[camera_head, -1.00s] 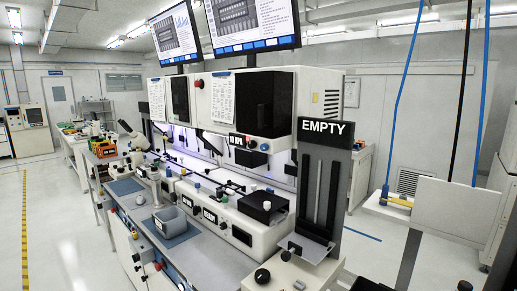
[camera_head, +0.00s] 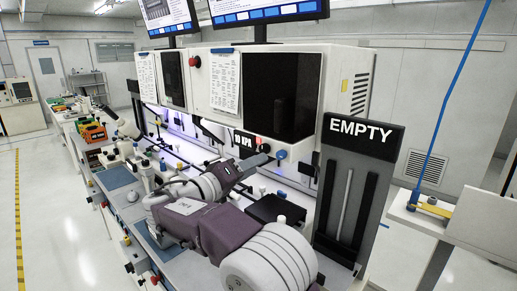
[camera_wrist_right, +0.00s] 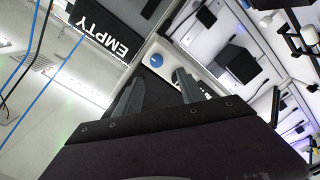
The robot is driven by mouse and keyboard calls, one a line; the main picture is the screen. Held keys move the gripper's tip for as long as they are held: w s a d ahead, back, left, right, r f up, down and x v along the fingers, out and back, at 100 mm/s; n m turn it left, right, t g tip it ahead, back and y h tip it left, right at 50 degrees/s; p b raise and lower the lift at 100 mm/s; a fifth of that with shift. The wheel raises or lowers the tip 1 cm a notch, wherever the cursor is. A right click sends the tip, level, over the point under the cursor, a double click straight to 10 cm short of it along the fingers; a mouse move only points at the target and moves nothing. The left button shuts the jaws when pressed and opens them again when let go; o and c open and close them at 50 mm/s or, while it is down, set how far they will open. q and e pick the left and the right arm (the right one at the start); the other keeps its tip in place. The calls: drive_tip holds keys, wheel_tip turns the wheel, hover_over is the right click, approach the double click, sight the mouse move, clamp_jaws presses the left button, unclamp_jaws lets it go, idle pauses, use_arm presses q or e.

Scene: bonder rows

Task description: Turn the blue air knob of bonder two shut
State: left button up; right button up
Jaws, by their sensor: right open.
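A round blue knob (camera_head: 281,154) sits on the front of the near white bonder (camera_head: 345,80), right of a dark panel lettered KPA (camera_head: 245,141). In the right wrist view the blue knob (camera_wrist_right: 155,60) is on a pale face, ahead of the gap between my fingers and apart from them. My right gripper (camera_head: 262,160) is open and empty, just left of the knob in the head view; its two grey fingers also show in the right wrist view (camera_wrist_right: 158,88). I see no number naming the bonder. My left gripper is not in view.
A dark stand with an EMPTY sign (camera_head: 358,133) rises right of the knob. A black box (camera_head: 275,209) lies below, partly behind my right arm. A red button (camera_head: 194,61) is higher on the machine. A white shelf (camera_head: 430,222) with a blue hose stands at the right.

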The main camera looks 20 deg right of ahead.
sight(279, 156)
drive_tip(key=p+x, duration=0.1)
drive_tip(key=x, duration=0.3)
drive_tip(key=p+x, duration=0.2)
drive_tip(key=x, duration=0.2)
drive_tip(key=shift+s+d, duration=0.15)
drive_tip(key=shift+d, duration=0.15)
drive_tip(key=shift+s+d, duration=0.1)
drive_tip(key=shift+d, duration=0.2)
drive_tip(key=shift+s+d, duration=0.15)
drive_tip(key=shift+w, duration=0.25)
drive_tip(key=shift+c, duration=1.4)
drive_tip(key=c, duration=0.5)
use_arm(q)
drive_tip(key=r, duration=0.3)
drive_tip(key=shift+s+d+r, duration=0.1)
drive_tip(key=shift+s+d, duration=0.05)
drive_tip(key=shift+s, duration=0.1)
use_arm(e)
clamp_jaws()
